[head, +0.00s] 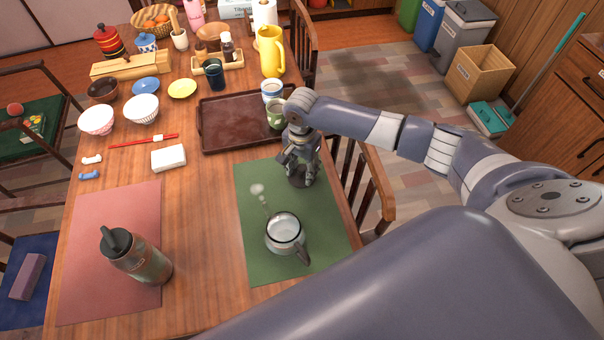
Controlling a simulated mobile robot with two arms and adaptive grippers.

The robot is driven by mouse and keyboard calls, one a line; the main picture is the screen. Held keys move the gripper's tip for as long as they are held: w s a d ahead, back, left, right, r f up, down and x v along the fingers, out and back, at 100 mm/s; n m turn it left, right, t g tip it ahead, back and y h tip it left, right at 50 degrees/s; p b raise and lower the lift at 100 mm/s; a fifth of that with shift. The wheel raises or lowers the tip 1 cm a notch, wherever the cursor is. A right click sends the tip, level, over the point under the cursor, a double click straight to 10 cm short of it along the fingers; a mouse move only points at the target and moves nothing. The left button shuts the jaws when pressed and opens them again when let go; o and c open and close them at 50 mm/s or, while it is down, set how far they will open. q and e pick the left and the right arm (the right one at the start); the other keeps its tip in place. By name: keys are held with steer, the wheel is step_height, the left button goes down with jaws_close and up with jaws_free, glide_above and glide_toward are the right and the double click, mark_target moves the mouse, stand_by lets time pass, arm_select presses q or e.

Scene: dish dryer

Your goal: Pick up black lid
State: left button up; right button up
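My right gripper (297,163) reaches in from the right, pointing down over the far right part of the green mat (262,184). A dark round thing, which looks like the black lid (302,181), shows at its fingertips, partly hidden by the gripper. I cannot tell whether the fingers are closed on it or only around it, or whether it touches the mat. A clear glass pot (284,234) with a dark rim and handle stands on the same mat, nearer to me, with its top uncovered. My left gripper is not in view.
A spoon (260,197) lies beside the pot. A brown tray (225,122) and a green mug (276,114) are just beyond the gripper. A dark bottle (135,257) stands on the red mat (84,262). A chair (366,180) stands along the table's right edge.

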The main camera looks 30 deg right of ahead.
steer(key=shift+s+f, duration=0.15)
steer(key=shift+s, duration=0.05)
steer(key=shift+c, duration=1)
steer(key=shift+f, duration=0.1)
jaws_close()
steer(key=shift+s, duration=0.1)
